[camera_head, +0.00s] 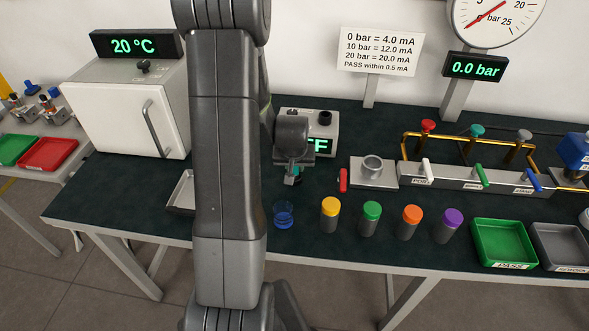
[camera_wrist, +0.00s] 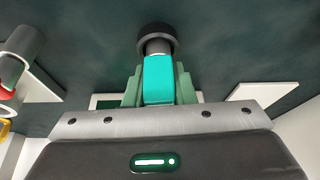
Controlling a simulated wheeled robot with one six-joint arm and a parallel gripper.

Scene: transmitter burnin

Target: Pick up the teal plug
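The teal plug (camera_wrist: 158,80) sits between the two pale green fingers of my gripper (camera_wrist: 159,88) in the wrist view. The fingers flank its teal body closely on both sides and look shut on it. A grey neck and a wide black round end (camera_wrist: 157,39) stick out beyond the fingertips. In the head view my gripper (camera_head: 293,172) points down over the dark bench, with a bit of the teal plug (camera_head: 298,170) showing beside it. Whether the plug touches the bench is not clear.
Blue (camera_head: 284,215), yellow (camera_head: 330,214), green (camera_head: 371,217), orange (camera_head: 410,221) and purple (camera_head: 450,225) capped items line the front edge. A box with a display (camera_head: 322,128) stands behind my gripper. A red-handled item (camera_head: 343,180) and a valve manifold (camera_head: 460,177) are to the right.

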